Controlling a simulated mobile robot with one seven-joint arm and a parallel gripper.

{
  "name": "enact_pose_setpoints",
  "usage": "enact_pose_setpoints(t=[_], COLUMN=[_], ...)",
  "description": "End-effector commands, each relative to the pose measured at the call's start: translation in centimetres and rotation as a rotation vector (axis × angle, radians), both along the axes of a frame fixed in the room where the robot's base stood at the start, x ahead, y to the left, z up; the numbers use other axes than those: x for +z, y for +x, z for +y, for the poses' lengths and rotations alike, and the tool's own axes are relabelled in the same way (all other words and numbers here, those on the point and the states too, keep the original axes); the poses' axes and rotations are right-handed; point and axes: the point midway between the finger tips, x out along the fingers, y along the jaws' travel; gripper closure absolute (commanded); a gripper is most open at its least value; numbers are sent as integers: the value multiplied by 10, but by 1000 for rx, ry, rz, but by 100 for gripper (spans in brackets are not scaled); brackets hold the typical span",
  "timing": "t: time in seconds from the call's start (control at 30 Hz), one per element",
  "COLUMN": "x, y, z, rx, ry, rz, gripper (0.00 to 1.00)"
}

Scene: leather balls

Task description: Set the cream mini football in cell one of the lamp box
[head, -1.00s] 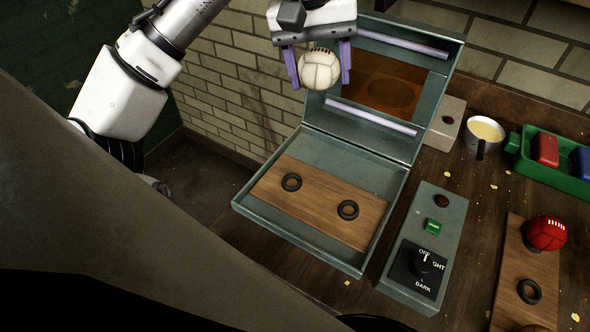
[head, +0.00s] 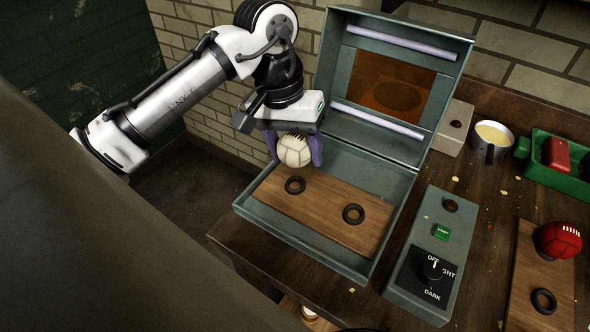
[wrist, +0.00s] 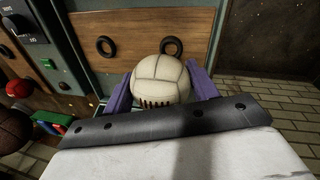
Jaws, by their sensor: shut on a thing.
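The cream mini football (head: 294,151) is held between the purple fingers of my gripper (head: 295,148). In the wrist view the ball (wrist: 160,80) sits between both fingers (wrist: 160,86), with its dark lacing toward the camera. The lamp box (head: 382,182) stands open, its lid raised at the back. Inside lies a wooden board with two black rings, a left ring (head: 295,178) and a right ring (head: 353,206). In the head view the ball appears above and just behind the left ring, apart from it. No cell numbers are readable.
A control box (head: 421,250) with a green button and dial stands right of the lamp box. A red ball (head: 559,240) sits on another board (head: 525,265) with an empty ring (head: 543,301). A mug (head: 492,138) and a green tray (head: 540,170) stand at the back right.

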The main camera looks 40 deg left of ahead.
Motion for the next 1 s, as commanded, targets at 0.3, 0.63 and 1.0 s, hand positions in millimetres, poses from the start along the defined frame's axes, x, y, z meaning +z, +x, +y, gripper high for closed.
enact_pose_setpoints(t=[0.3,0.63,1.0], x=[-29,-60,-62], y=[0,0,0], z=[0,0,0], rx=[1,0,0], ry=[0,0,1], rz=[0,-1,0], gripper=[67,67,26])
